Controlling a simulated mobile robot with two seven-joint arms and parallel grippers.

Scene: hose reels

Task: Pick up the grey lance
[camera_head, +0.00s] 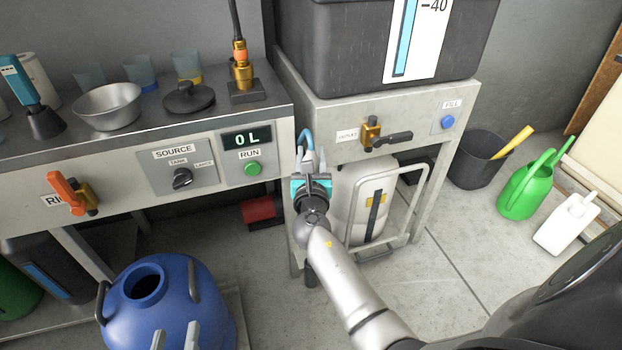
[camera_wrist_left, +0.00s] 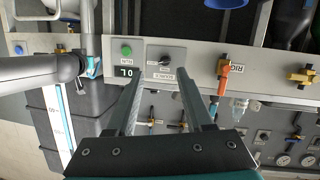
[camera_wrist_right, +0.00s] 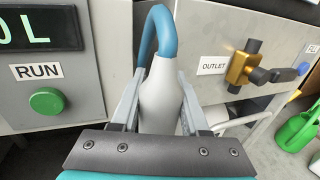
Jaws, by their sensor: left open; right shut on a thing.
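The grey lance (camera_wrist_right: 161,98) is a pale grey body with a blue hose (camera_wrist_right: 152,28) looping from its top. My right gripper (camera_wrist_right: 160,84) is shut around it in the right wrist view. In the head view my right gripper (camera_head: 312,172) is between the RUN panel and the outlet valve, with the blue hose (camera_head: 306,140) above it. The lance's lower part is hidden by the gripper. My left gripper (camera_head: 175,338) is open and empty in front of the blue drum at the bottom edge. Its spread fingers (camera_wrist_left: 158,78) show in the left wrist view.
A bench with a metal bowl (camera_head: 107,106) and a green RUN button (camera_head: 252,168) stands left. The outlet valve (camera_head: 371,132) and a white tank (camera_head: 355,200) are right of the lance. A blue drum (camera_head: 190,275) stands on the floor. The floor at lower right is partly clear.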

